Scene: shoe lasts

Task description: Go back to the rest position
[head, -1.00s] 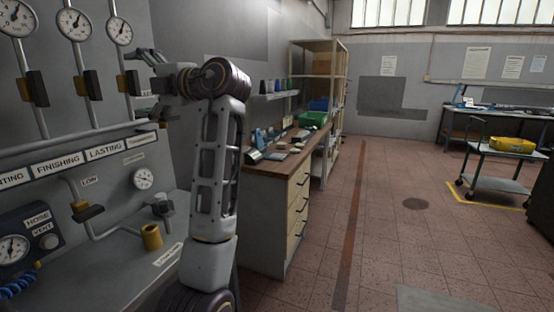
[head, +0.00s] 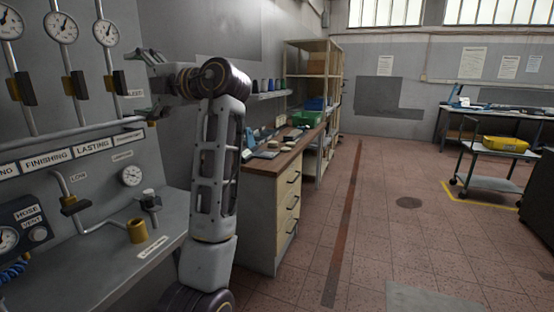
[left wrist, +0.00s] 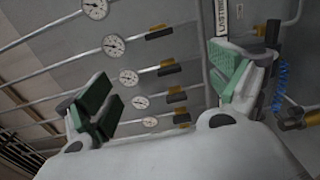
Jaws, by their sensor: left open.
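My left gripper (head: 134,86) is raised in front of the gauge panel (head: 85,140), at the left of the head view. Its arm stands upright before the bench. In the left wrist view the gripper (left wrist: 162,90) has its two green-padded fingers spread wide, with nothing between them. Behind them are several gauges and valve handles of the panel. The gripper looks apart from the panel, though the exact gap is hard to tell. My right gripper is not in view.
A drawer cabinet (head: 290,212) with a cluttered wooden top stands right of my arm. Shelving (head: 322,70) is behind it. A cart (head: 494,180) with a yellow bin (head: 506,144) stands at the right. The tiled floor (head: 390,230) between them is clear.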

